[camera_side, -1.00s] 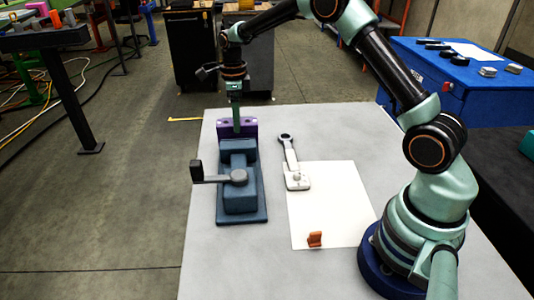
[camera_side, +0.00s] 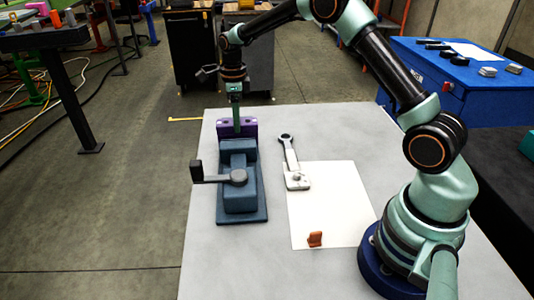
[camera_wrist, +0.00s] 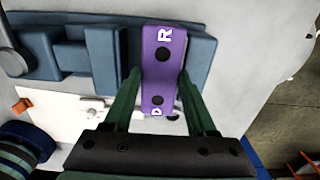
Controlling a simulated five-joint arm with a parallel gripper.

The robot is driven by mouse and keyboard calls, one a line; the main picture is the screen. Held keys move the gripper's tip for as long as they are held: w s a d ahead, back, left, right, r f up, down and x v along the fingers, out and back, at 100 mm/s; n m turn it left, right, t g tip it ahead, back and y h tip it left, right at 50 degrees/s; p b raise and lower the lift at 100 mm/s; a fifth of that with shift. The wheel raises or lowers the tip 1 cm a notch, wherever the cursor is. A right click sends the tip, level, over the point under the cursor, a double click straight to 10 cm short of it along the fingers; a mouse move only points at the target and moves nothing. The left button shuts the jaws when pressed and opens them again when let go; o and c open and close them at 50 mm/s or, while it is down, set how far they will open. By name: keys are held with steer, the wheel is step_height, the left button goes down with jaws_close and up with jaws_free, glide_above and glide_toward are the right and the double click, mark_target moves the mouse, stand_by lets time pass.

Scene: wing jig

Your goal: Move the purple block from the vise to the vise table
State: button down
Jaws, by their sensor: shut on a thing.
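The purple block (camera_side: 250,127) is at the far end of the blue-grey vise (camera_side: 240,205) on the table. In the wrist view the block (camera_wrist: 161,62) is long, with dark holes and white letters, and lies between the blue-grey jaw parts of the vise (camera_wrist: 92,62). My gripper (camera_side: 237,129) reaches down onto the block from above. In the wrist view its two green fingers (camera_wrist: 157,82) are on either side of the block and shut on it. The block's underside is hidden. The grey table (camera_side: 205,265) carries the vise.
The vise handle (camera_side: 215,175) sticks out to the left with a dark block end. A grey wrench-like tool (camera_side: 290,152) and a small light part (camera_side: 297,182) lie right of the vise. A white sheet (camera_side: 330,205) holds a small orange part (camera_side: 315,239). The table's front left is clear.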

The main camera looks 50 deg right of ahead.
steer(key=shift+a+r, duration=0.1)
steer(key=shift+s+a+r, duration=0.15)
steer(key=shift+s+a, duration=0.1)
steer(key=shift+s, duration=0.05)
steer(key=shift+r, duration=3.1)
steer(key=s+d+f, duration=0.1)
steer(key=s+d, duration=0.6)
steer(key=s, duration=0.4)
steer(key=s+d, duration=0.7)
steer(key=s, duration=0.4)
steer(key=shift+w+a+f, duration=0.1)
steer(key=shift+f, duration=1.9)
steer(key=shift+w+f, duration=0.1)
steer(key=shift+f, duration=1.9)
steer(key=shift+f, duration=0.2)
steer(key=shift+f, duration=0.35)
